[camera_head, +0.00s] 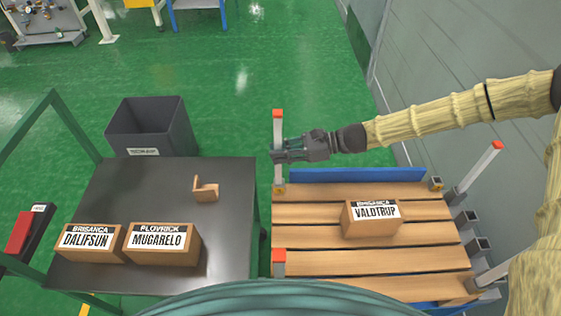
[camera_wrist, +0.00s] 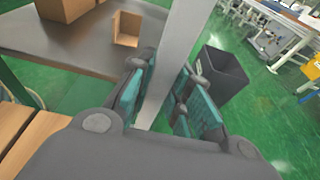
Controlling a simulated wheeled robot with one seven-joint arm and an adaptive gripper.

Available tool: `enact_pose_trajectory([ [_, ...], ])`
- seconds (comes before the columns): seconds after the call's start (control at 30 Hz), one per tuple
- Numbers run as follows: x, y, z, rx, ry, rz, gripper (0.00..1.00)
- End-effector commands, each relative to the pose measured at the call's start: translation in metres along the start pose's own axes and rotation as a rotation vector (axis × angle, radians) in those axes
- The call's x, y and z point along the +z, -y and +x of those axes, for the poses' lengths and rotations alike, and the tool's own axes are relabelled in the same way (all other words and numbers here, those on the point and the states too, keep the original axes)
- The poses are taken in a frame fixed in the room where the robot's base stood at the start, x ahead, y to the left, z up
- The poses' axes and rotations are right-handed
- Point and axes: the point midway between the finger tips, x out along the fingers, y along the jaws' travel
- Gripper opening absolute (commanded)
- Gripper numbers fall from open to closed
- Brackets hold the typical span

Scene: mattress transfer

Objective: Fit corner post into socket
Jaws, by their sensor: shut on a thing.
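My gripper (camera_head: 281,156) is shut on an upright grey corner post (camera_head: 278,132) with a red top, at the far left corner of the slatted wooden platform. The post's lower end meets a small socket (camera_head: 279,188) at that corner; I cannot tell whether it is inside or just above it. In the wrist view the post (camera_wrist: 182,55) runs between the teal finger pads of my gripper (camera_wrist: 165,98), and its lower end is hidden.
The platform (camera_head: 300,232) bears a VALDTRUP box (camera_head: 371,219). Other red-topped posts stand at its near left (camera_head: 279,263) and right (camera_head: 478,170). A dark table (camera_head: 120,192) with boxes and a grey bin (camera_head: 150,128) are left.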

Motion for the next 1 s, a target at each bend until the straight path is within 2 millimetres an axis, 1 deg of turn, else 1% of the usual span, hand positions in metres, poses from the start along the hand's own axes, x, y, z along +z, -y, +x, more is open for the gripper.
enact_pose_trajectory([
  [0.03,-0.010,0.000,0.002,-0.001,0.000,0.001,0.00],
  [0.2,-0.028,0.000,0.007,-0.002,0.000,0.001,0.00],
  [0.57,-0.029,0.000,0.007,-0.001,0.000,0.001,0.00],
  [0.6,-0.030,0.000,0.007,-0.001,-0.001,0.001,0.23],
  [0.7,-0.029,0.000,0.007,-0.001,-0.001,0.001,0.40],
  [1.0,-0.029,0.000,0.007,-0.001,0.000,0.001,0.40],
])
